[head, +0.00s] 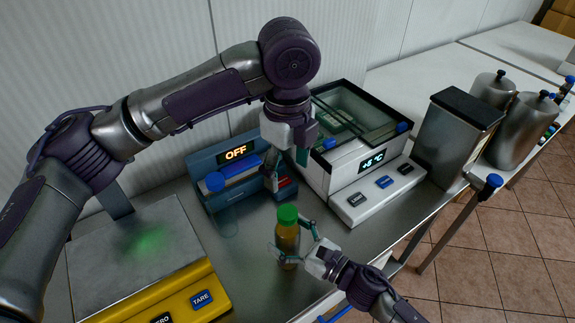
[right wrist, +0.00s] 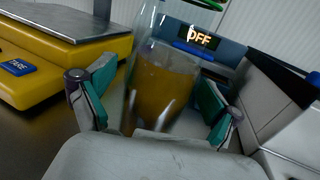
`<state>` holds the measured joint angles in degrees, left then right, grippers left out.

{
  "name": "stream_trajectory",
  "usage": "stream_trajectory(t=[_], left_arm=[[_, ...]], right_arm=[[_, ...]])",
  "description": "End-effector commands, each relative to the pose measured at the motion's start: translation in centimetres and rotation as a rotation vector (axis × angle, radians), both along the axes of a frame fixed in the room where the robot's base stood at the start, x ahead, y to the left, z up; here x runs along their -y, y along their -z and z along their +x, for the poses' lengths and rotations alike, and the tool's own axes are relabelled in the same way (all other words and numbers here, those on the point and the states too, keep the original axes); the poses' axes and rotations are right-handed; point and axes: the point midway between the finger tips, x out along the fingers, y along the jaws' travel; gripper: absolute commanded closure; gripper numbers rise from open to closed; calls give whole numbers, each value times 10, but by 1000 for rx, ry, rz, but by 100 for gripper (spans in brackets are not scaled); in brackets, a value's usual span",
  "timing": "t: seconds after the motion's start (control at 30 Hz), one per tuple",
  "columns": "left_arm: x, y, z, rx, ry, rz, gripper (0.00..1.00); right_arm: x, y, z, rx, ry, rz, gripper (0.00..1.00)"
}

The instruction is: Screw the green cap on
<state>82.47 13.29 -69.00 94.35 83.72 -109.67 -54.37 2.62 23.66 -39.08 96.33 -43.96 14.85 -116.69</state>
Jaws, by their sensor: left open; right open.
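A clear bottle of orange-brown liquid (head: 288,246) stands upright on the steel counter. The green cap (head: 288,216) sits at its top; I cannot tell how tightly. In the right wrist view the bottle (right wrist: 165,85) stands between the fingers, and only the lower rim of the green cap (right wrist: 208,4) shows. My right gripper (head: 290,248) is open, with its fingers on either side of the bottle body. My left gripper (head: 287,165) is open and empty, pointing down above and behind the cap, in front of the blue device.
A blue device with an OFF display (head: 236,153) stands behind the bottle, with a blue-capped clear bottle (head: 226,218) in front of it. A yellow scale (head: 185,298) is at left. A white chiller (head: 360,184) and metal canisters (head: 518,130) stand at right.

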Motion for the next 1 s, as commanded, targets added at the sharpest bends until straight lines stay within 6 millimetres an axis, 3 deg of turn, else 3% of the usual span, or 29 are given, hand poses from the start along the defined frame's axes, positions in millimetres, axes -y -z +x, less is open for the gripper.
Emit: stream_trajectory(t=[0.17,0.6,1.0], left_arm=[[0,0,0,0,0,0,29],[0,0,0,0,0,0,29],[0,0,0,0,0,0,29]], right_arm=[[16,2,-12,-3,2,-2,9],[83,1,-65,-2,1,-1,9],[94,0,-74,0,0,0,9]])
